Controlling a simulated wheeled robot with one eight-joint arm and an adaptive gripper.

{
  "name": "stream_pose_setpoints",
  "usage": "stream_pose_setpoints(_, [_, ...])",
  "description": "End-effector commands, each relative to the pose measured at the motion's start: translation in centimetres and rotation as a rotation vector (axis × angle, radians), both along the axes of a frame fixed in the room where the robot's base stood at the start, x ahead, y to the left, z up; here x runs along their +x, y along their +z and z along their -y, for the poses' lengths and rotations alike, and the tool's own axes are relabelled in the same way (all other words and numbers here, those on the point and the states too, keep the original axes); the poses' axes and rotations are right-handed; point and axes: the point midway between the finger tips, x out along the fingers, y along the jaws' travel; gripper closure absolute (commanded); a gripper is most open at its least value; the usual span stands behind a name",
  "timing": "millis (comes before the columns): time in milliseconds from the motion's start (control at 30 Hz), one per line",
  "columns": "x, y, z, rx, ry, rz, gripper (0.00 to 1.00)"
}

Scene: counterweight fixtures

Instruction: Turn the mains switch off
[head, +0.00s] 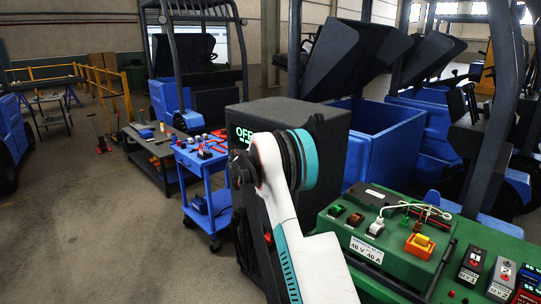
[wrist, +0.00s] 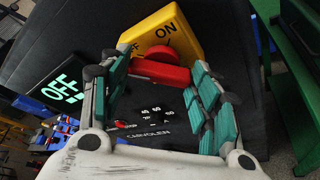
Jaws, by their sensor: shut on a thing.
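The mains switch has a red handle (wrist: 160,73) on a yellow plate (wrist: 172,28) marked ON and OFF, on the front of a dark charger cabinet (head: 272,112). In the wrist view, my gripper (wrist: 158,82) has its green-padded fingers on either side of the red handle and is shut on it. A lit display (wrist: 64,86) beside the switch reads OFF in green; it also shows in the head view (head: 243,133). In the head view my arm hides the switch and most of the gripper.
A blue cart (head: 205,185) with small parts stands left of the cabinet. A green bench (head: 385,240) with a cable and switches is at the right. Blue forklifts (head: 390,140) stand behind. Open floor lies at the left.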

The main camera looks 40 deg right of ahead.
Motion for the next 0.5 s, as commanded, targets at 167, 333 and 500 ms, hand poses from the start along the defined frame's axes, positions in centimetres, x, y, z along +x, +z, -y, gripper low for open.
stream_pose_setpoints(167, [0.02, -0.03, -0.03, -0.002, -0.001, -0.032, 0.67])
stream_pose_setpoints(333, [0.00, -0.05, -0.02, -0.003, 0.000, -0.040, 0.67])
stream_pose_setpoints(500, [0.00, -0.06, -0.03, -0.003, 0.000, -0.040, 0.67])
